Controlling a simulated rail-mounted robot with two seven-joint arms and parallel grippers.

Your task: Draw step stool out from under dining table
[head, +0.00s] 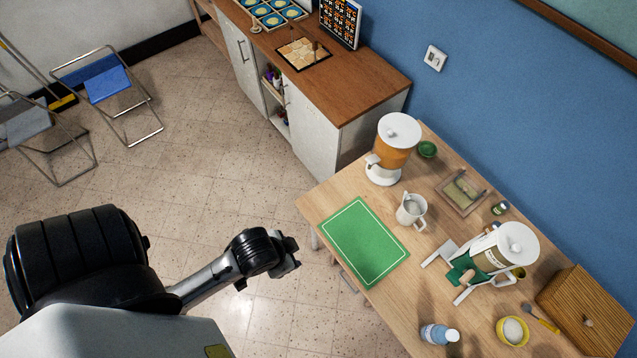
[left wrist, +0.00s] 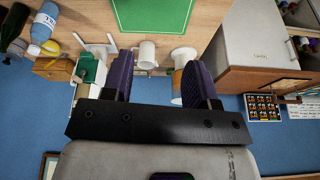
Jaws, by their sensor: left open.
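The wooden dining table (head: 322,193) fills the lower right of the head view. A small pale strip (head: 347,283) shows below its near left edge. It may be part of the step stool, but I cannot tell; the rest under the table is hidden. My left gripper (head: 288,258) is just left of the table's near edge, apart from it. In the left wrist view my left gripper (left wrist: 160,78) is open with nothing between its fingers. My right gripper is in neither view.
On the table are a green mat (head: 364,242), a white mug (head: 411,209), a juice dispenser (head: 394,148), a second dispenser (head: 497,250) and a blue bottle (head: 438,334). A wooden-topped cabinet (head: 357,85) stands behind. Folding chairs (head: 107,84) are far left. The tiled floor between is clear.

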